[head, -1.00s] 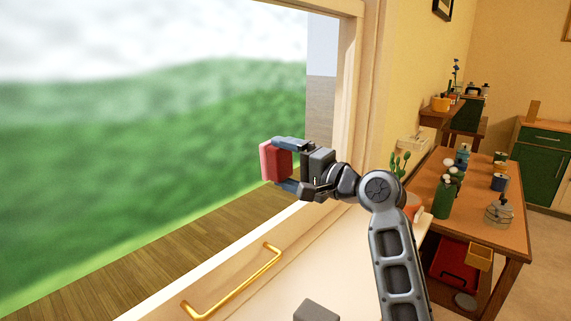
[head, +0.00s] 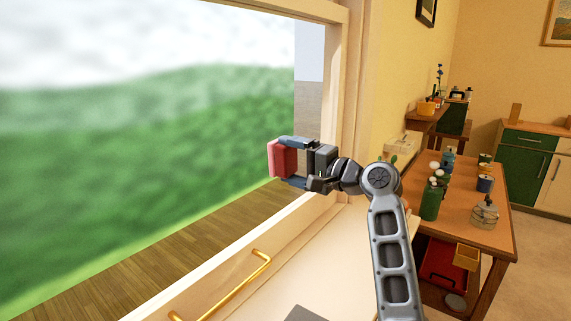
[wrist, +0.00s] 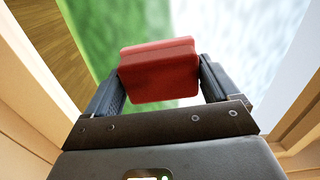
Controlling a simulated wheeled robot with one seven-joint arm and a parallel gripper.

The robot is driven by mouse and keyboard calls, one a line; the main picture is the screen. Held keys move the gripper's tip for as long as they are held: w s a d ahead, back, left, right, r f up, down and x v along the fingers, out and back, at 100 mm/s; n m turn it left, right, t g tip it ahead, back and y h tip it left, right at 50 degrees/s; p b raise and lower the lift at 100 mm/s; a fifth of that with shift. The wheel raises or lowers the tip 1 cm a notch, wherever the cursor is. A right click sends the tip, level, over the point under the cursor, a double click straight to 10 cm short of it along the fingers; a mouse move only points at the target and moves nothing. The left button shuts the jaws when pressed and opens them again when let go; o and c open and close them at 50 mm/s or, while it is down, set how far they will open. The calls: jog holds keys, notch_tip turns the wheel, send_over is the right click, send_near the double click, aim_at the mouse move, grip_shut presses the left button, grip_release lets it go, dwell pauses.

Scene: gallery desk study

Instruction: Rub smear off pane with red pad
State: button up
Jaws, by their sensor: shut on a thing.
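The red pad (head: 284,158) is held between the fingers of my gripper (head: 297,161), in front of the window pane (head: 150,140). In the wrist view the red pad (wrist: 160,72) sits between both fingers of my gripper (wrist: 158,85), its front face toward the pane. I cannot tell whether the pad touches the glass. No distinct smear can be made out on the pane; the green and white scene behind it looks blurred all over.
A pale window frame (head: 343,90) edges the pane at right. At right, a wooden table (head: 460,210) carries bottles and jars, with a red box (head: 440,262) beneath. A green cabinet (head: 527,165) stands farther back.

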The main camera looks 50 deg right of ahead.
jog(key=d, duration=0.4)
jog(key=shift+w, duration=0.1)
dwell(0.3)
jog(key=shift+a, duration=3.7)
jog(key=shift+s+a, duration=0.15)
jog(key=shift+a, duration=0.8)
jog(key=shift+s+a, duration=0.1)
jog(key=shift+a, duration=0.8)
jog(key=s, duration=0.6)
jog(key=shift+d, duration=0.15)
